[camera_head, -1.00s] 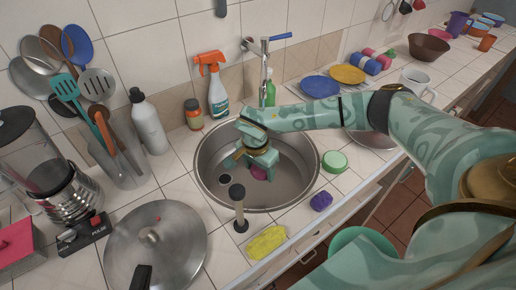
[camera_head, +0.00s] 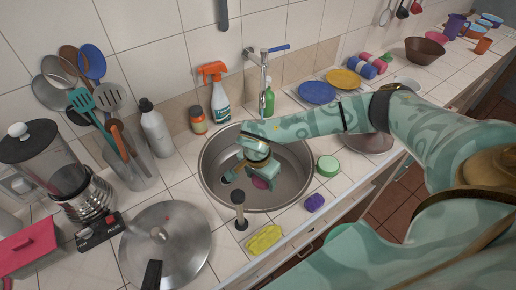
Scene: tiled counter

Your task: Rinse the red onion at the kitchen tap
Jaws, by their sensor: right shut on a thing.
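The red onion (camera_head: 260,183) shows as a small magenta patch low in the round steel sink (camera_head: 221,199), mostly hidden by my right gripper. My right gripper (camera_head: 264,178) reaches down into the sink and is shut on the onion. The tap (camera_head: 264,75), with a blue lever, stands behind the sink. I cannot make out any water at its spout. My left gripper is not in view.
A yellow sponge (camera_head: 264,239), a purple sponge (camera_head: 314,202) and a green round item (camera_head: 328,165) lie along the sink's front and right. A dark-handled plunger-like item (camera_head: 239,207) stands at the front rim. A pan lid (camera_head: 184,245) and utensil pot (camera_head: 134,168) are left.

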